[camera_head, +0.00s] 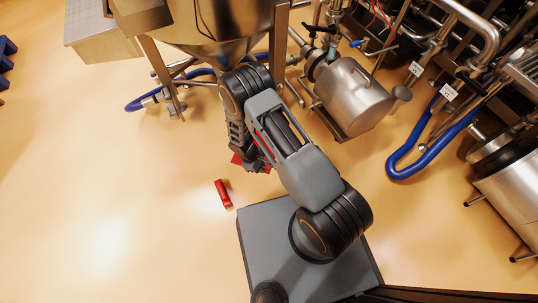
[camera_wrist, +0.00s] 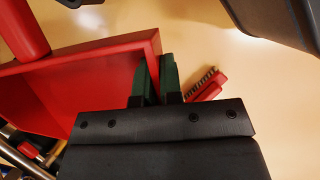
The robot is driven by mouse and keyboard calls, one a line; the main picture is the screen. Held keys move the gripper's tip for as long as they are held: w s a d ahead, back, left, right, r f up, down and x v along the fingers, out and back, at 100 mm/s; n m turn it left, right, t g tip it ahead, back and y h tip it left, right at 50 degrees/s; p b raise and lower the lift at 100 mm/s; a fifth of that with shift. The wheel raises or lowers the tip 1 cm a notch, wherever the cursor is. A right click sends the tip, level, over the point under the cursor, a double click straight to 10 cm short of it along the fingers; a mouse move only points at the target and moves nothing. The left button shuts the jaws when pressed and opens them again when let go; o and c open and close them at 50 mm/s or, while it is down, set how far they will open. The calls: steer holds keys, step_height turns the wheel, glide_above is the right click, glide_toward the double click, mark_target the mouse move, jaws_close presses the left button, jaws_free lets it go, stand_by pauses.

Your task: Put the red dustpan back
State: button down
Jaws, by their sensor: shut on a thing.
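The red dustpan (camera_wrist: 100,75) fills the left of the wrist view, with its round red handle (camera_wrist: 22,30) at the upper left. My gripper (camera_wrist: 157,72), with dark green fingers, is shut on the dustpan's side wall. In the head view only bits of the dustpan (camera_head: 237,158) show, because my arm covers the rest and the gripper. I cannot tell from these views how high the dustpan is above the floor.
A red hand brush (camera_head: 223,194) lies on the floor left of my base; its bristles show in the wrist view (camera_wrist: 208,86). A steel hopper (camera_head: 228,25), a steel tank (camera_head: 352,97) and blue hoses (camera_head: 410,160) stand beyond. The floor at left is clear.

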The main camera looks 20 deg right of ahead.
steer(key=w+d+f+b, duration=0.1)
steer(key=w, duration=0.1)
steer(key=w+d+f+b, duration=0.1)
steer(key=w+d+f, duration=0.1)
steer(key=w+d+f+b, duration=0.1)
steer(key=w, duration=0.1)
steer(key=shift+w+d+f+b, duration=0.2)
steer(key=shift+w+d+b, duration=0.05)
steer(key=shift+d+b, duration=0.1)
steer(key=w+d+f+b, duration=0.3)
steer(key=w+f+b, duration=0.1)
steer(key=f, duration=0.4)
steer(key=shift+w+f+b, duration=0.25)
steer(key=shift+w+b, duration=0.05)
steer(key=shift+b, duration=0.15)
steer(key=shift+f, duration=0.15)
steer(key=shift+f, duration=0.4)
steer(key=c, duration=1.3)
jaws_free()
